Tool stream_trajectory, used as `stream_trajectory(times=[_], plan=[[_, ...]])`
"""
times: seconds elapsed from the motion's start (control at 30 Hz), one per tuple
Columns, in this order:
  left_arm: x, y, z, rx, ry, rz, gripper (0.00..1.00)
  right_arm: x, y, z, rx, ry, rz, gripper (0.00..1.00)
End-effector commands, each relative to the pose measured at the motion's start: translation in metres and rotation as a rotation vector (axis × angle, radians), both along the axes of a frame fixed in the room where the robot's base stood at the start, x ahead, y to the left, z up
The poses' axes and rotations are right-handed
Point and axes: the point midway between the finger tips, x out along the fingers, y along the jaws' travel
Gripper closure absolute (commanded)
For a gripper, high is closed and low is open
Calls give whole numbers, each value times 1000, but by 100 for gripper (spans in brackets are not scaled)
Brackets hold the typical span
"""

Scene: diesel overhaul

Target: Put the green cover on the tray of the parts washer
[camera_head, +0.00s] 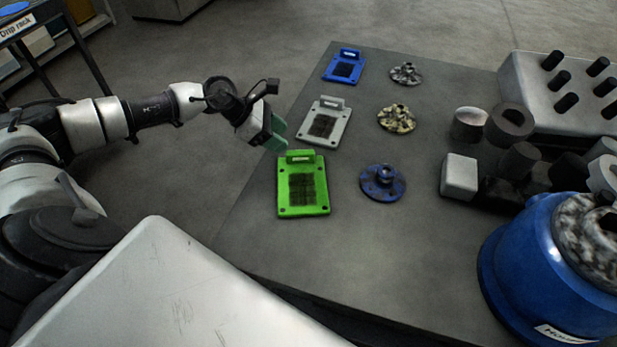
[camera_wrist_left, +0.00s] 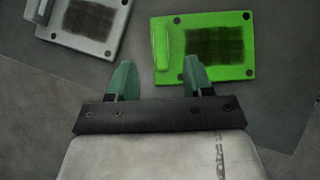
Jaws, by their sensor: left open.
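The green cover (camera_head: 303,190) lies flat on the grey table, nearest of three covers in a column at the table's left side. It has a raised grip bar on its far edge and a dark grid in its middle. My left gripper (camera_head: 278,137) hovers near the table's left edge, close to the green cover's bar. In the left wrist view the gripper (camera_wrist_left: 157,75) is open and empty, with the green cover (camera_wrist_left: 205,46) just beyond its right fingertip. My right gripper is not in view. I cannot see the parts washer or its tray.
A grey cover (camera_head: 322,122) and a blue cover (camera_head: 344,67) lie farther back. Several round parts, such as a blue flanged one (camera_head: 382,183), lie to their right. A blue housing (camera_head: 550,265) and a grey block with pegs (camera_head: 560,95) fill the right. A drip rack (camera_head: 20,28) stands far left.

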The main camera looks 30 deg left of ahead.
Motion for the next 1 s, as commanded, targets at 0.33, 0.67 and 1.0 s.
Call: stream_trajectory(times=[0.33,0.67,1.0], plan=[[12,-18,-27,-2,1,1,49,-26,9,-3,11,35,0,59],[26,-36,-59,0,-2,1,49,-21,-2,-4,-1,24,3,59],[26,-37,-59,0,-1,2,67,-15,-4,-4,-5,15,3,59]])
